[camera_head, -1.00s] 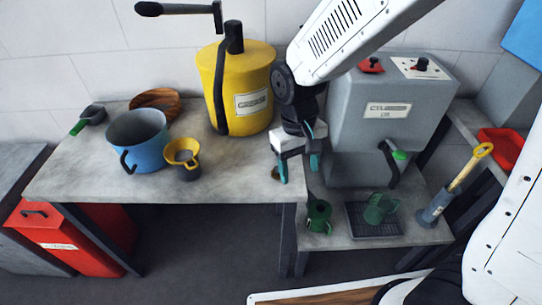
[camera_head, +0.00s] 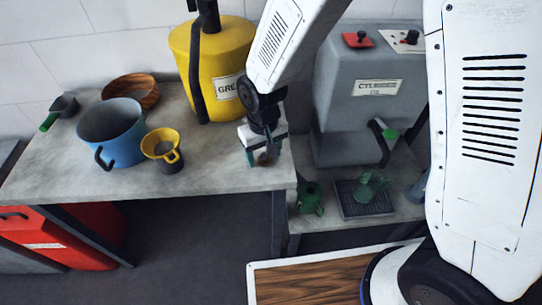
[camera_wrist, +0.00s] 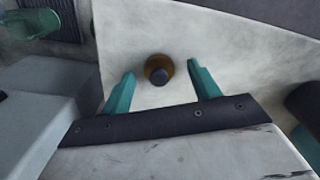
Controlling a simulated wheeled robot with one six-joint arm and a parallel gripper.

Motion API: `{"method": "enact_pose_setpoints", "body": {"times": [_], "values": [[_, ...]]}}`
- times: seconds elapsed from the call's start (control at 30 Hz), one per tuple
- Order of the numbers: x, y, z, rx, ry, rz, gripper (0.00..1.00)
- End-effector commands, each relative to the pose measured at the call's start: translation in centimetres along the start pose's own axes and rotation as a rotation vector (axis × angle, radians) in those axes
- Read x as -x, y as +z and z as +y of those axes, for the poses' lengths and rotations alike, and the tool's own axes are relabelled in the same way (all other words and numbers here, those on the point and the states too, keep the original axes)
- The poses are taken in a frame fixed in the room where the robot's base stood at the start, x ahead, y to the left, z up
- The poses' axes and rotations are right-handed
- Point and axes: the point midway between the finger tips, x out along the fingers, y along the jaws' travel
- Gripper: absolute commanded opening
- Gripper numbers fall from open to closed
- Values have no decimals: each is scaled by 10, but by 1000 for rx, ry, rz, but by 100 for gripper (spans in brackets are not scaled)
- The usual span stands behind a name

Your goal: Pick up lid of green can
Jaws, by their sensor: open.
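A small round brass-brown lid with a dark knob (camera_wrist: 158,71) lies on the grey worktop near its front right corner. It also shows partly hidden at my gripper in the head view (camera_head: 266,159). My gripper (camera_wrist: 161,72) is open, with one teal finger on each side of the lid. No finger visibly touches it, and its height above the worktop is hard to judge. A green can (camera_head: 310,198) stands on the lower shelf to the right, below the worktop. A green jug (camera_head: 371,187) stands beside it on a dark drip tray (camera_head: 352,210).
A yellow grease drum (camera_head: 222,70) stands behind my gripper, left of a grey tank with a tap (camera_head: 362,110). A yellow-rimmed funnel cup (camera_head: 163,148), blue pot (camera_head: 112,135) and wooden bowl (camera_head: 131,88) stand to the left. Bare worktop lies between the cup and my gripper.

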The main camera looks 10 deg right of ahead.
Motion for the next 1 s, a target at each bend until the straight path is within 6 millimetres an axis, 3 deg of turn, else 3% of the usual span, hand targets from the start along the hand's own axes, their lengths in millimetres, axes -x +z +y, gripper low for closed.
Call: {"method": "enact_pose_setpoints", "body": {"times": [0.23, 0.27, 0.4, 0.43, 0.77, 1.0], "values": [[-3, 0, 1, -2, 0, 0, 61], [-3, 0, 1, -2, 0, 0, 56], [-2, 0, 2, -3, 0, 0, 17], [-2, 0, 2, -3, 0, 0, 14], [-1, 0, 2, -4, 0, 0, 14], [11, 0, 3, -5, 0, 1, 14]]}}
